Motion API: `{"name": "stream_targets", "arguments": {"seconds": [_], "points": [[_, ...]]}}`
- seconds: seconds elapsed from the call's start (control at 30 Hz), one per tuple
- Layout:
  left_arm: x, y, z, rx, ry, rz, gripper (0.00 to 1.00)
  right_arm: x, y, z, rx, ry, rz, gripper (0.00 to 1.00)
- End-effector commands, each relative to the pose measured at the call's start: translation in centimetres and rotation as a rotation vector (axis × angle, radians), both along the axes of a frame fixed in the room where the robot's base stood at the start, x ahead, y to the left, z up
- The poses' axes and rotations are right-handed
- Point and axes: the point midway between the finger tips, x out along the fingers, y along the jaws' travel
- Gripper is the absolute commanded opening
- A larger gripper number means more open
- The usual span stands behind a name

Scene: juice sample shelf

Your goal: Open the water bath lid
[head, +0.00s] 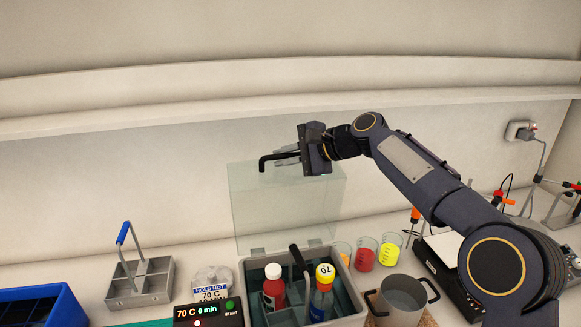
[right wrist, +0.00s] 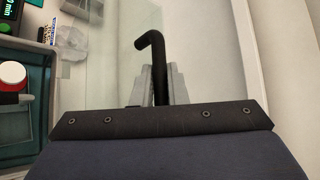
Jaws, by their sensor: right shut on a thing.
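The water bath (head: 247,283) is a grey tank at the bottom centre of the head view. Its clear lid (head: 272,212) stands roughly upright along the tank's back edge, so the tank is uncovered. My right gripper (head: 284,157) is shut on the lid's black bent handle (head: 264,162) near the lid's top. In the right wrist view the handle (right wrist: 153,42) runs between the two grey fingers (right wrist: 158,85). My left gripper is not in view.
A grey pot (head: 402,296) and cups of red (head: 365,254) and yellow liquid stand to the right. A grey caddy (head: 139,283) and blue crate (head: 38,304) are left. A shelf runs above.

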Motion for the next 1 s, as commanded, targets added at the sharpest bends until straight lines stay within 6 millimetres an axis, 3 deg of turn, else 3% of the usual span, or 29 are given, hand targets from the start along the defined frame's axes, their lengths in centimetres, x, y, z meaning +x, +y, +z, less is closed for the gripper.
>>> {"name": "stream_targets", "arguments": {"seconds": [0.3,0.9,0.93,1.0], "points": [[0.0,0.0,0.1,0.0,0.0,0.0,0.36,2.8,1.0,-0.3,-0.001,-0.005,0.003,0.0],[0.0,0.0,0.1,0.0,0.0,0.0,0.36,3.4,1.2,-0.3,0.0,-0.004,0.003,0.0],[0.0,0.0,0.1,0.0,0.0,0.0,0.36,3.4,1.2,-0.3,0.0,-0.004,0.003,0.17],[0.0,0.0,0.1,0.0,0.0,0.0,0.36,3.4,1.2,-0.3,0.0,-0.004,0.003,0.26]]}}
